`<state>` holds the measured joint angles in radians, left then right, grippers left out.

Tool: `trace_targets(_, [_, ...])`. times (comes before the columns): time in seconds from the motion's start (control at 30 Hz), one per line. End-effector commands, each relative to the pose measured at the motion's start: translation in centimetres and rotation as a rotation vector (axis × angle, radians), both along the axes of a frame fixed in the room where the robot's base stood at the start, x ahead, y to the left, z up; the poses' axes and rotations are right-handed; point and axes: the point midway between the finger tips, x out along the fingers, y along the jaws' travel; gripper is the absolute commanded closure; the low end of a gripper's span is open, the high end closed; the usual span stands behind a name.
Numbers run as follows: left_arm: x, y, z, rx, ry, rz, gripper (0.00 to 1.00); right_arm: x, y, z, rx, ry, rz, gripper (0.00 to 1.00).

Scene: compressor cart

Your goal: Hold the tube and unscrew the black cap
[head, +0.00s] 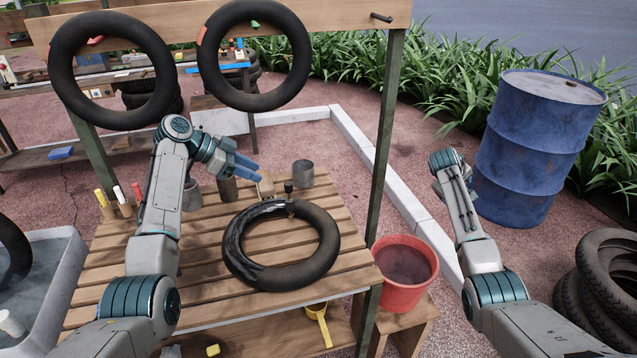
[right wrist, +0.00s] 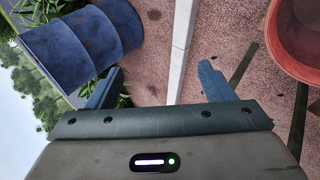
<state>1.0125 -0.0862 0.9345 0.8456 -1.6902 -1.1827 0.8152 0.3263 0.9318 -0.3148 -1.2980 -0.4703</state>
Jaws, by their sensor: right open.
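A black inner tube (head: 325,232) lies flat on the slatted wooden table. Its valve stands up at the tube's far side, with the small black cap (head: 289,187) on top. My left gripper (head: 257,172) is above the table, left of the cap and apart from it; its blue fingers look spread, with nothing between them. My right gripper is away to the right, beyond the table, near the blue drum. Its fingers, mostly hidden in the head view, show wide apart and empty in the right wrist view (right wrist: 158,85).
Metal cups (head: 303,173) and a wooden block (head: 266,187) stand behind the tube. Markers (head: 119,195) stand at the table's left. Two tubes (head: 254,103) hang from the beam above. A red bucket (head: 388,295), also in the right wrist view (right wrist: 290,45), and a blue drum (head: 530,150) are right.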

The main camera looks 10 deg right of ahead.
Motion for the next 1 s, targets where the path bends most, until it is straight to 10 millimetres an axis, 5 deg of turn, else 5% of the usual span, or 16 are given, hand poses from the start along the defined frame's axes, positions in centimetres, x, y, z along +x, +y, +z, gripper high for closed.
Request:
trace_targets(0.03, [0.0,0.0,0.0,0.0,0.0,0.0,0.64,1.0,3.4,0.0,0.065,0.018,0.005,0.25])
trace_targets(0.3, [0.0,0.0,0.0,0.0,0.0,0.0,0.64,3.3,19.3,0.9,0.343,0.152,0.051,0.25])
trace_targets(0.6, [0.0,0.0,0.0,0.0,0.0,0.0,0.64,2.7,35.2,4.8,0.551,0.333,0.147,0.25])
trace_targets(0.8, [0.0,0.0,0.0,0.0,0.0,0.0,0.64,1.6,40.6,6.8,0.606,0.409,0.191,0.25])
trace_targets(1.0, [0.0,0.0,0.0,0.0,0.0,0.0,0.64,1.2,41.9,6.4,0.62,0.433,0.2,0.25])
